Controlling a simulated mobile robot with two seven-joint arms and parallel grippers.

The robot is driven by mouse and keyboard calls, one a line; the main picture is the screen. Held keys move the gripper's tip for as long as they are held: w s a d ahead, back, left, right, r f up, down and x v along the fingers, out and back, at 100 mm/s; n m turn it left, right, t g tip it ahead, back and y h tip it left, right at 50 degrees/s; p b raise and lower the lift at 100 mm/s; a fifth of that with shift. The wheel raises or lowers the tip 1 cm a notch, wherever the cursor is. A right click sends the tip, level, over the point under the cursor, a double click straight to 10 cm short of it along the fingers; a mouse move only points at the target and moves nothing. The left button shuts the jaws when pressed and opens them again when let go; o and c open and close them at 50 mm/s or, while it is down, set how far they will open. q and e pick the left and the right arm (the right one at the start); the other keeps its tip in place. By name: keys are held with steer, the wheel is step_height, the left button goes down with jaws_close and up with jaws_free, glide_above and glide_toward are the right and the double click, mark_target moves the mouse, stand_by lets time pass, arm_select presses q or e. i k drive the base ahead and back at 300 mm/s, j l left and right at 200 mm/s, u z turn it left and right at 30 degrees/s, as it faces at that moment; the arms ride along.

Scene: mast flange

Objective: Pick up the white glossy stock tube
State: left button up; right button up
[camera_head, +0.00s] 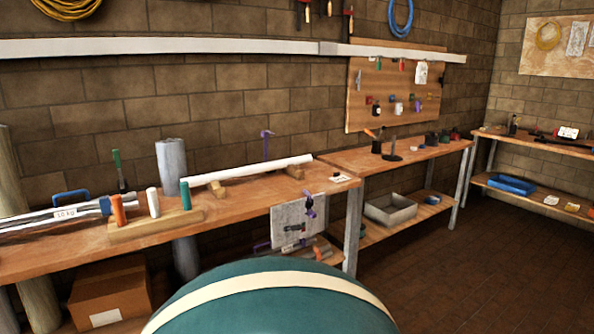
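A long white glossy tube (247,171) lies on the near wooden workbench (265,196), towards its back edge. It rests on wooden support blocks (218,190), with another block (294,172) near its right end. Its left end lies beside a grey upright cylinder (171,166), and its right end reaches close to the bench's right end. Neither of my grippers shows in the head view.
A wooden rack (155,226) with orange, white and green handles stands left in front of the tube. Silver tubes (50,219) lie at far left. A teal rounded object (270,300) fills the bottom foreground. Brick floor (460,270) is clear at right.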

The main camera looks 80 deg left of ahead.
mark_target(196, 181)
steer(key=u, duration=2.95)
steer(key=i+l, duration=0.35)
steer(key=i, duration=0.15)
